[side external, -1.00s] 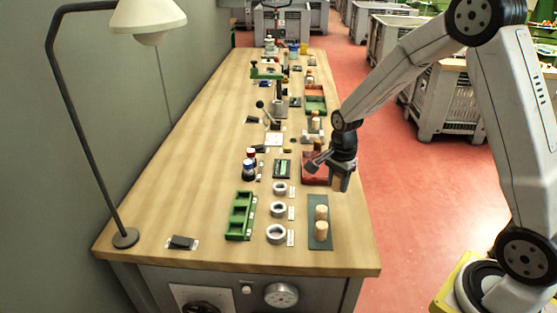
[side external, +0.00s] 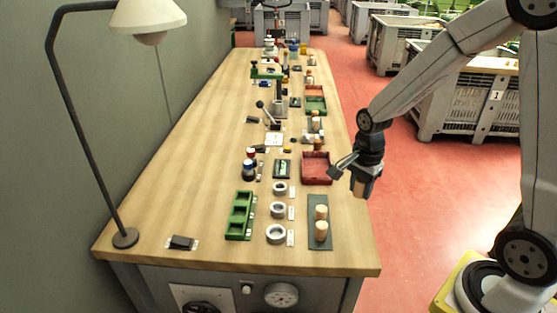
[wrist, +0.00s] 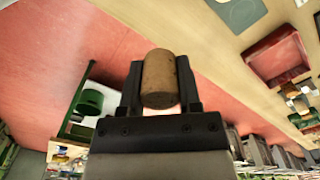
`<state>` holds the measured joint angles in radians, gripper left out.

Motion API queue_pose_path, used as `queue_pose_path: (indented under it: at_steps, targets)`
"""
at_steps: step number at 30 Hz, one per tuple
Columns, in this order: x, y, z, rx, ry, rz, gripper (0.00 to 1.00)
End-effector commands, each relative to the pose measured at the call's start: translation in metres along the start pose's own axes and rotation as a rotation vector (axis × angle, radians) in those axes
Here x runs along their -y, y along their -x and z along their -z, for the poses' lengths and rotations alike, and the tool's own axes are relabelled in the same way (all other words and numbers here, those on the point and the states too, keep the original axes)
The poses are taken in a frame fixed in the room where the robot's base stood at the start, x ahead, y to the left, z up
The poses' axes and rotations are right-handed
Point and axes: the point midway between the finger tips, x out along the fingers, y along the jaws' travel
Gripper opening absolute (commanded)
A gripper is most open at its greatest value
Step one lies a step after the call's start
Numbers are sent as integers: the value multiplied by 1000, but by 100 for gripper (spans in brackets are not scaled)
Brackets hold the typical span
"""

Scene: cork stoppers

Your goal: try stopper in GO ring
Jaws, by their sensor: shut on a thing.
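My gripper (side external: 361,188) is shut on a cork stopper (wrist: 160,79), which shows between the two fingers in the wrist view. In the side view it hangs off the right edge of the bench, over the red floor, and the held stopper's lower end (side external: 359,189) shows below the fingers. Three grey rings stand in a column on the bench: a far ring (side external: 280,188), a middle ring (side external: 277,209) and a near ring (side external: 276,234). Each has a small white label beside it, too small to read. My gripper is apart from all the rings.
Two stoppers (side external: 321,228) stand on a dark grey mat (side external: 319,243) right of the rings. A green tray with compartments (side external: 239,216) lies to their left. A red tray (side external: 316,168) lies behind the mat.

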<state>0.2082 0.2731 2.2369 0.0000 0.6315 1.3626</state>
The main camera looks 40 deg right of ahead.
Motion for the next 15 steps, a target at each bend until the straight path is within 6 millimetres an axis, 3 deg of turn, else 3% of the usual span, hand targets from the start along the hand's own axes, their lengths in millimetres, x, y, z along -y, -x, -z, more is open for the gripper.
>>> queue_pose_path:
  at_steps: [15]
  targets:
    - [4,-1,-3,0,2,-1,0]
